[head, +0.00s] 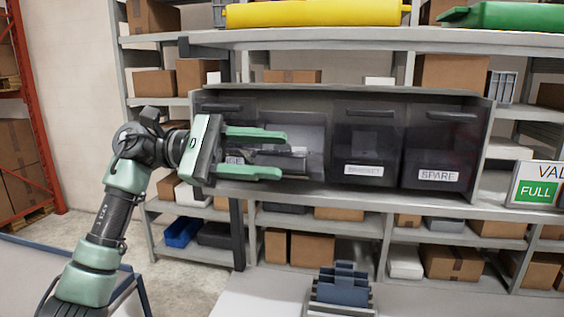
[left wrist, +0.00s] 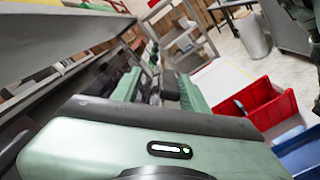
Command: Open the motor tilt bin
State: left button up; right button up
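A row of dark tilt bins stands in a grey shelf frame (head: 330,197). The bin labelled BRACKET (head: 368,140) and the bin labelled SPARE (head: 437,145) are upright and shut. To their left are two more bins, partly covered by my gripper. The second bin from the left (head: 305,135) has a paler front, and I cannot tell whether it is tilted. No MOTOR label is readable. My left gripper (head: 282,155) is open, its green fingers apart in front of the two left bins. I cannot tell whether they touch a bin. The fingers also show apart in the left wrist view (left wrist: 160,90).
Shelves with cardboard boxes (head: 312,246) surround the row. A yellow bin (head: 315,12) lies above it. A blue-grey holder (head: 343,285) stands on the pale table below. A VAL/FULL sign (head: 538,186) is at right. The left wrist view shows a red bin (left wrist: 255,105).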

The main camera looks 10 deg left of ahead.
pick_arm(q)
jog(key=a+b, duration=0.1)
jog(key=a, duration=0.4)
jog(key=shift+s+f, duration=0.1)
jog(key=shift+f, duration=0.05)
dwell(0.3)
